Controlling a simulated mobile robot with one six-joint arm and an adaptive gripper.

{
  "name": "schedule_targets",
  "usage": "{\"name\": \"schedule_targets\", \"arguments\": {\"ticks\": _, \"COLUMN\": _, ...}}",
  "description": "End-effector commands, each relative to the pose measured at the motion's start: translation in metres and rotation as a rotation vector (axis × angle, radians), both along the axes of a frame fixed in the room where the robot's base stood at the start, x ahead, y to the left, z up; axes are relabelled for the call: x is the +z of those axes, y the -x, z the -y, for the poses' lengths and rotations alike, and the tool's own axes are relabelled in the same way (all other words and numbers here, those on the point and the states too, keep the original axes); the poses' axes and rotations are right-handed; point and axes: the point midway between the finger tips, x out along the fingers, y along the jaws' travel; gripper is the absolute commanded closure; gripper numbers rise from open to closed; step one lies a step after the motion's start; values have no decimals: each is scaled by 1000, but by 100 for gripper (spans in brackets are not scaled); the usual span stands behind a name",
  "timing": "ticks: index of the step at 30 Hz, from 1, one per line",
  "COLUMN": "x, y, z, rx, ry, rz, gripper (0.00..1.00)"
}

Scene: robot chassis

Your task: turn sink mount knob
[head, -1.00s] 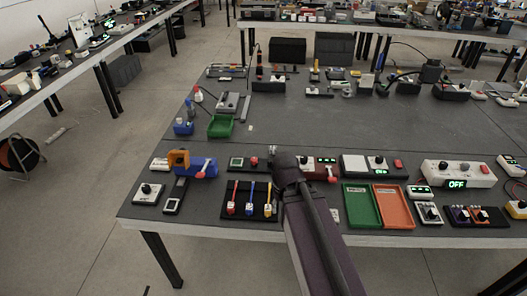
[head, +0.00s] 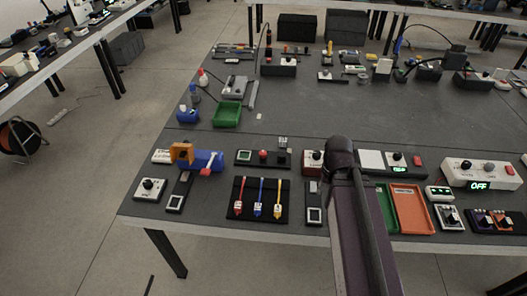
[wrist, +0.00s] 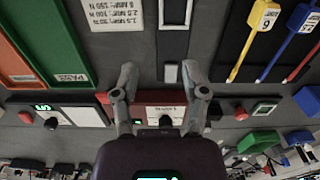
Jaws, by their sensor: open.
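A dark knob (wrist: 165,121) sits on the white plate of a red box in the wrist view, partly hidden by my gripper's body. In the head view the red box's knob (head: 316,155) shows just left of my arm, which covers the box's right part. I cannot tell for certain that this is the sink mount knob. My gripper (wrist: 161,76) is open and empty, with its two grey fingers apart, one on each side of the white plate. I cannot tell the gap between fingers and plate. In the head view the fingers are hidden by my arm.
A green tray (head: 386,209) and an orange tray (head: 411,209) lie right of my arm. A black holder with coloured-handled tools (head: 258,201) lies to the left. A box reading OFF (head: 480,174) is farther right. The middle of the tabletop (head: 350,110) is largely clear.

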Motion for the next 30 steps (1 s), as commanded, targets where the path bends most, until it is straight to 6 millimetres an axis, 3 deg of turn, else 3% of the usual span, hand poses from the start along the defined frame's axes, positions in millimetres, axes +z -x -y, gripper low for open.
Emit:
{"name": "schedule_targets", "arguments": {"ticks": 4, "x": 0, "y": 0, "z": 0, "rx": 0, "ry": 0, "rz": 0, "gripper": 40}}
{"name": "schedule_targets", "arguments": {"ticks": 6, "x": 0, "y": -1, "z": 0, "rx": 0, "ry": 0, "rz": 0, "gripper": 19}}
{"name": "schedule_targets", "arguments": {"ticks": 11, "x": 2, "y": -12, "z": -5, "rx": -7, "ry": 0, "rz": 0, "gripper": 19}}
{"name": "schedule_targets", "arguments": {"ticks": 14, "x": 4, "y": -28, "z": -13, "rx": -21, "ry": 0, "rz": 0, "gripper": 19}}
{"name": "schedule_targets", "arguments": {"ticks": 20, "x": 11, "y": -85, "z": -45, "rx": -77, "ry": 0, "rz": 0, "gripper": 19}}
{"name": "schedule_targets", "arguments": {"ticks": 30, "x": 26, "y": -203, "z": -148, "rx": -206, "ry": -1, "rz": 0, "gripper": 19}}
